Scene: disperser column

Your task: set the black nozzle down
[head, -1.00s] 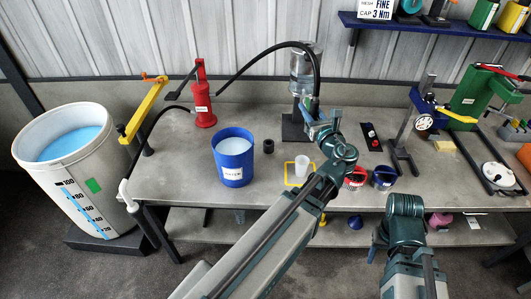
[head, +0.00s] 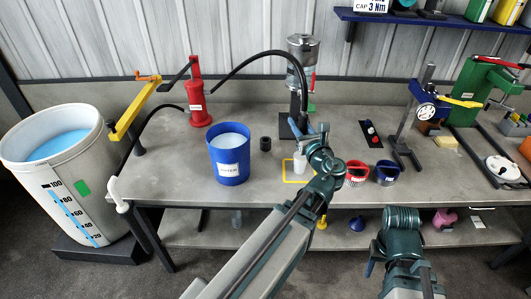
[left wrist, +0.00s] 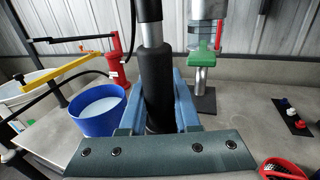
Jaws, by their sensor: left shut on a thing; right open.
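My left gripper (left wrist: 158,112) is shut on the black nozzle (left wrist: 158,92), which has a grey sleeve and hangs from a black hose. In the head view the same gripper (head: 310,134) is in front of the disperser column's black stand, above the bench. The nozzle's lower end is hidden behind the gripper and wrist plate. A short black cylinder (head: 265,144) stands on the bench to the left. My right gripper (head: 374,256) is low at the bench's front, open, mostly hidden behind its arm.
A blue bucket (head: 230,172) stands left of the gripper. A white cup (head: 299,163) is on a yellow-outlined square just below it. Red (head: 355,179) and dark blue (head: 385,178) containers stand to the right. The red cylinder (head: 197,106) is behind the bucket.

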